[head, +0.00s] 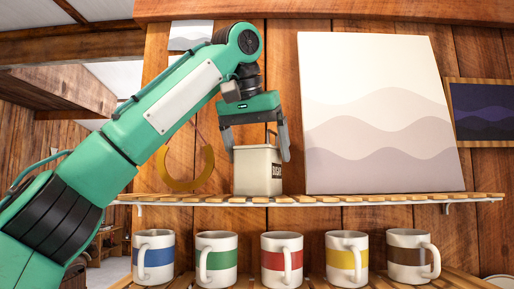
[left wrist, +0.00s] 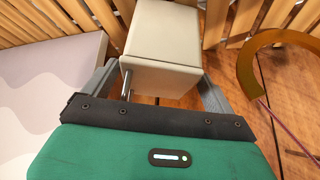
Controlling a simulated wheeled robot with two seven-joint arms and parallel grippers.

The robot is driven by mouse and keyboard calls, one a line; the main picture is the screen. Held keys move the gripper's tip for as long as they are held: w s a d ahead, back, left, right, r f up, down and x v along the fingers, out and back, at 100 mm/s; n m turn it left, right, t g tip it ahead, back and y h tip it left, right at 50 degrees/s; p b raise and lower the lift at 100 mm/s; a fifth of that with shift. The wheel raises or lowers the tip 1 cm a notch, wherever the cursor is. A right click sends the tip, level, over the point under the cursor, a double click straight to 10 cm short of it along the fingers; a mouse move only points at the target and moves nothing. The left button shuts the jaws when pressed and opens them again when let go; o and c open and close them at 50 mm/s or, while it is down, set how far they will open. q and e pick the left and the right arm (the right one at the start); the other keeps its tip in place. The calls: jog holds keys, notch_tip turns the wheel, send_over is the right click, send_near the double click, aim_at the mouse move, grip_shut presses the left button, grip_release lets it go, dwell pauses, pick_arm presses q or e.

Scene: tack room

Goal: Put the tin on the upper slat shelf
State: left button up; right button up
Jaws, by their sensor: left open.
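The cream tin (head: 257,172), with dark lettering and a handle on top, stands upright on the upper slat shelf (head: 400,198). My left gripper (head: 258,154) reaches down from above, open, with one finger on each side of the tin's upper part. In the left wrist view the tin (left wrist: 165,35) lies between and beyond the tips of my open left gripper (left wrist: 158,78). I cannot tell whether either finger touches it. The shelf slats (left wrist: 250,18) show behind it. My right gripper is in neither view.
A large wave-patterned canvas (head: 380,115) stands on the shelf right of the tin. A golden horseshoe-shaped ring (head: 185,184) hangs to its left. Several striped mugs, including a red-banded one (head: 272,262), stand on a lower slat shelf. Bare upper slats lie at the left.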

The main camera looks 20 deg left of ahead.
pick_arm(q)
jog(key=shift+r, duration=0.3)
jog(key=v, duration=1.2)
jog(key=shift+f, duration=0.15)
